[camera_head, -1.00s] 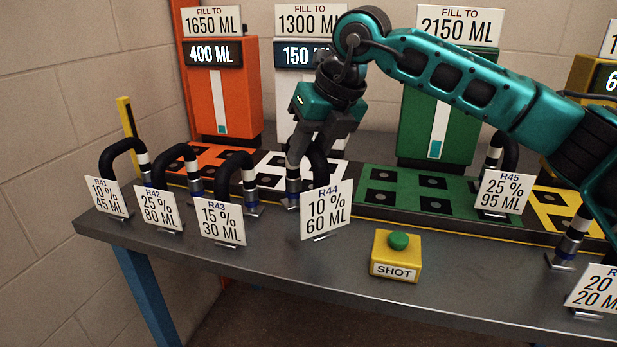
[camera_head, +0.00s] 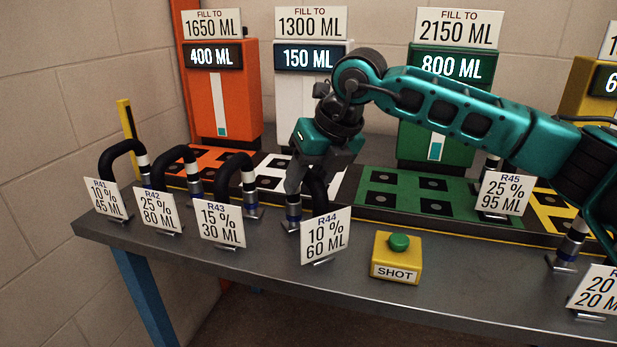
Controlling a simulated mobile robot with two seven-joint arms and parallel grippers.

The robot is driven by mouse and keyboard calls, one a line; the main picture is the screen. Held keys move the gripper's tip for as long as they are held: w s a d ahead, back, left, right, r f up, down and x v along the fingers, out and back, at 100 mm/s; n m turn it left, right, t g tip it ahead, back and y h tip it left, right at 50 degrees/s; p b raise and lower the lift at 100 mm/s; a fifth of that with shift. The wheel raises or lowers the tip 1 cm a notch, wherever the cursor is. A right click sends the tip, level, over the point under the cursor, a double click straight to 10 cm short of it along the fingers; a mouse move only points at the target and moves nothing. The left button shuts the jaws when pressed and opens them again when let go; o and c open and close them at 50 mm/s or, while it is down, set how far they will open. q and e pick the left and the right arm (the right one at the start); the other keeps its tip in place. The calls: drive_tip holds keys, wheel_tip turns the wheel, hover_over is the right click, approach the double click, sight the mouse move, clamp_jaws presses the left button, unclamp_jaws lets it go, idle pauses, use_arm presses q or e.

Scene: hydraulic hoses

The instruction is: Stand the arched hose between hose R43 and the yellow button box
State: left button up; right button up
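The arched black hose with the R44 card (camera_head: 325,236) is between hose R43 (camera_head: 222,223) and the yellow button box (camera_head: 397,259). It is upright, and its feet look level with the bench top; I cannot tell if they bear weight. My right gripper (camera_head: 297,182) comes down from above and appears shut on the hose's arch, hiding part of it. The finger contact is partly hidden. Hose R43 stands to the left, apart from R44. The button box, with its green button, sits to the right with a small gap. My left gripper is not in view.
Hoses R41 (camera_head: 104,199) and R42 (camera_head: 157,211) stand farther left, and R45 (camera_head: 505,193) stands at the right. Behind are coloured mats and orange (camera_head: 243,105), white and green dispensers. The bench's front edge is close to the cards.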

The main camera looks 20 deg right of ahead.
drive_tip(key=shift+o, duration=0.6)
drive_tip(key=shift+r, duration=0.1)
drive_tip(key=shift+r, duration=0.25)
drive_tip(key=v, duration=1.1)
drive_tip(key=shift+s+r+p, duration=0.2)
drive_tip(key=shift+r+p, duration=0.1)
drive_tip(key=shift+p, duration=0.05)
drive_tip(key=shift+s+d+f, duration=0.1)
